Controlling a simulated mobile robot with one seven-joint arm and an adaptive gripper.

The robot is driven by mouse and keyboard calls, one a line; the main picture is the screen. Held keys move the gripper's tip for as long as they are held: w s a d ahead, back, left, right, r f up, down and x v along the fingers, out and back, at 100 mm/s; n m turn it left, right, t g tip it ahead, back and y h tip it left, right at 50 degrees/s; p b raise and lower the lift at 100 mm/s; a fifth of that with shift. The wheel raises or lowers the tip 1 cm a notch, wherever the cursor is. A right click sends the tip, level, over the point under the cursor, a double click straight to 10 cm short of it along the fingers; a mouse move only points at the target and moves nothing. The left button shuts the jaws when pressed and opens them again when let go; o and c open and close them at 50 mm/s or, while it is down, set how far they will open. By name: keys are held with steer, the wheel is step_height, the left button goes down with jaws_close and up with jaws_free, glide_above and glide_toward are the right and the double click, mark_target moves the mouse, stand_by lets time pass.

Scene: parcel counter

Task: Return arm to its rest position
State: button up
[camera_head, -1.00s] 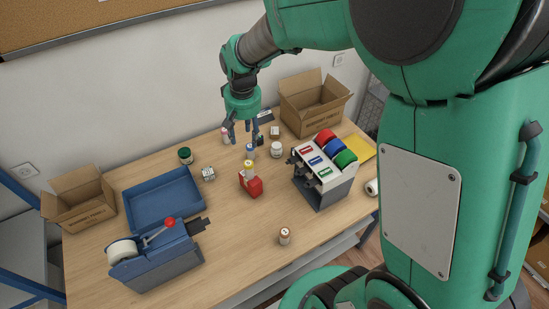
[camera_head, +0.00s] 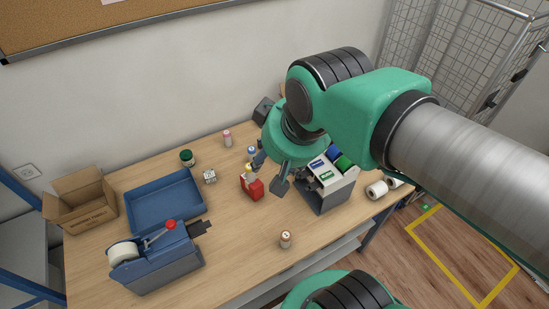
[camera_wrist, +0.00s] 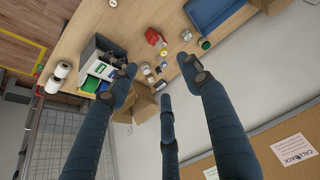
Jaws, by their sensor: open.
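My gripper (camera_head: 269,174) is in front of the table's right half in the head view, raised above the tabletop, with my arm bent over from the right. Its fingers are spread and hold nothing. In the wrist view my gripper (camera_wrist: 160,78) shows three dark fingers apart, with only the table, the wall and distant objects beyond them. My arm hides the far right part of the table in the head view, including most of the cardboard box there.
An open cardboard box (camera_head: 80,205) stands at left. A wire cage (camera_head: 450,60) stands right; yellow-marked floor is clear.

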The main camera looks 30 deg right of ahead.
steer(key=shift+s, duration=0.75)
step_height(320, 180, down, 14)
steer(key=b, duration=1.4)
